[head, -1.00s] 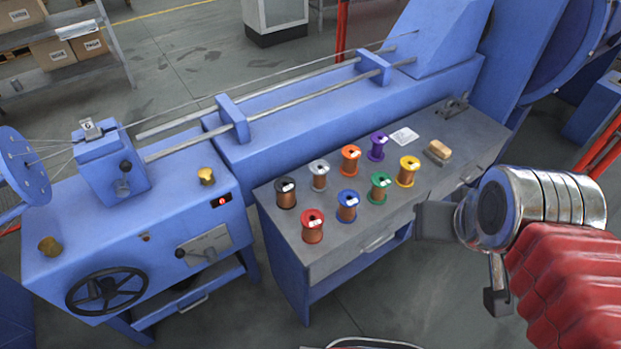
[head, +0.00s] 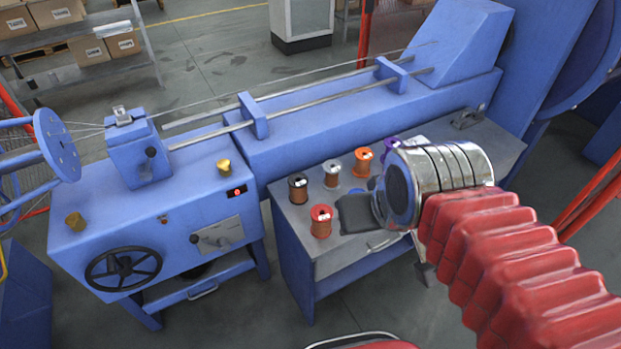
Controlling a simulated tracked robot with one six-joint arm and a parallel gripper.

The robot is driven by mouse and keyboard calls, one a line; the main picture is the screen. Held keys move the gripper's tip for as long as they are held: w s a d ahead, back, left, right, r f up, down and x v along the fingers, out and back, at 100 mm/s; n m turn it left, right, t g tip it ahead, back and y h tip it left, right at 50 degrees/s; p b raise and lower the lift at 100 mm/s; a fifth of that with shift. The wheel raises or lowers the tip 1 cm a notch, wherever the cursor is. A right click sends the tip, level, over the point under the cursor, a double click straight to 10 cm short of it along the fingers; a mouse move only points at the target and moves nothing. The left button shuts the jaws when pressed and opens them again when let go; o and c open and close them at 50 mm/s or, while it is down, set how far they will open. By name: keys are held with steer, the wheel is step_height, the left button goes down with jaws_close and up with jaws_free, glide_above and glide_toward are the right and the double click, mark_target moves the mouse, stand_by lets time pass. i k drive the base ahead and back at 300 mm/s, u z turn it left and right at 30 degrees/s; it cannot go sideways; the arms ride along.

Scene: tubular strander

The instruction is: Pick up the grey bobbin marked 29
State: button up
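The grey bobbin (head: 332,174), wound with copper wire and with a white tag on top, stands upright on the grey bench top (head: 290,228). Its number is too small to read. It stands between the black bobbin (head: 298,188) and the orange bobbin (head: 363,161), with the red bobbin (head: 321,221) nearer the front edge. My gripper (head: 391,243) is to the right of and nearer the camera than the grey bobbin, apart from it. Its two dark fingers are spread, with nothing seen between them. My wrist hides the green and yellow bobbins and most of the blue one.
The purple bobbin (head: 391,146) is partly hidden behind my wrist. A blue machine bed (head: 290,135) with long rods runs behind the bench. A blue machine cabinet with a black handwheel (head: 123,268) stands to the left. The bench's left front corner is clear.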

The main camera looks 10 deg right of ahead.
mark_target(332, 175)
steer(key=u, duration=4.15)
steer(key=k, duration=1.3)
steer(key=u, duration=0.05)
